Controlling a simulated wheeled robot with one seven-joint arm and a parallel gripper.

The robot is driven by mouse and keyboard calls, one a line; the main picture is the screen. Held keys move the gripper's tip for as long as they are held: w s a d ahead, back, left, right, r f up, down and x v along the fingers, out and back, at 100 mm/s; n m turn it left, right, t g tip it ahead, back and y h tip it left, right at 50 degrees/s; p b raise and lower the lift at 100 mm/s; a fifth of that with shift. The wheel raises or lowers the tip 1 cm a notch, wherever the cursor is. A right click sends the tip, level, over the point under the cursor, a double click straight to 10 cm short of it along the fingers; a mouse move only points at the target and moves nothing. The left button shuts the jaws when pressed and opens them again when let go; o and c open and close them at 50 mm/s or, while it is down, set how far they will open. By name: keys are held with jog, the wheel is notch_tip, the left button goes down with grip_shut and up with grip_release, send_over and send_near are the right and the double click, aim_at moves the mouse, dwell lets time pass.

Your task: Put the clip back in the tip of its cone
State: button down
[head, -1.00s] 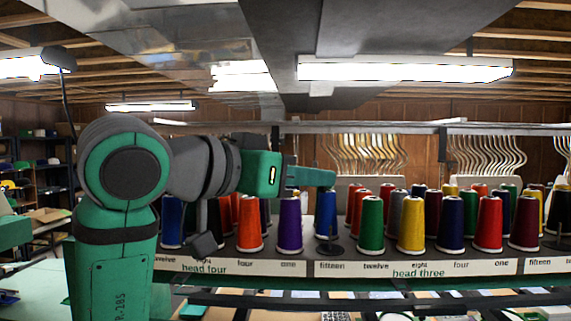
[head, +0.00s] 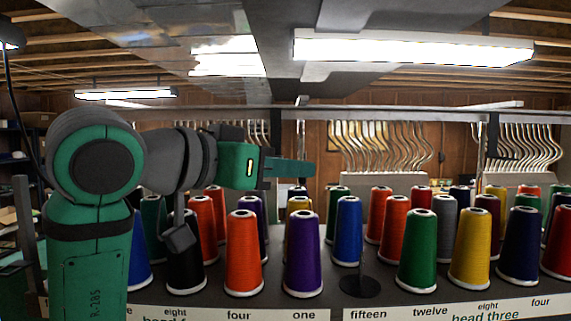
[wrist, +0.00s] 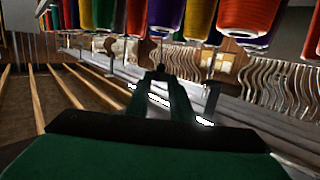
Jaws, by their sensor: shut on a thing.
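My gripper (head: 308,170) reaches right in the head view, above and behind the front row of cones in the picture. In the wrist view its fingers (wrist: 160,80) close together on a small dark thing (wrist: 160,71), which I take for the clip; its shape is too small to make out. The thread cones stand upright in rows on a labelled rack, among them purple (head: 302,254), orange (head: 243,252), blue (head: 348,230), green (head: 417,250) and yellow (head: 470,248). I cannot tell which cone is the clip's; the gripper touches none.
A bare black peg base (head: 360,287) stands at the label "fifteen", between the purple and green cones. A rail (head: 400,115) runs above the rack, with curved pale tubes (head: 380,147) behind. Room above the cones is free.

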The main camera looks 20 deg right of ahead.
jog(key=shift+s+d+f, duration=0.1)
jog(key=shift+s+f, duration=0.05)
jog(key=shift+f, duration=1.25)
jog(key=shift+s+f, duration=0.15)
jog(key=shift+f, duration=1.2)
jog(key=shift+w, duration=0.1)
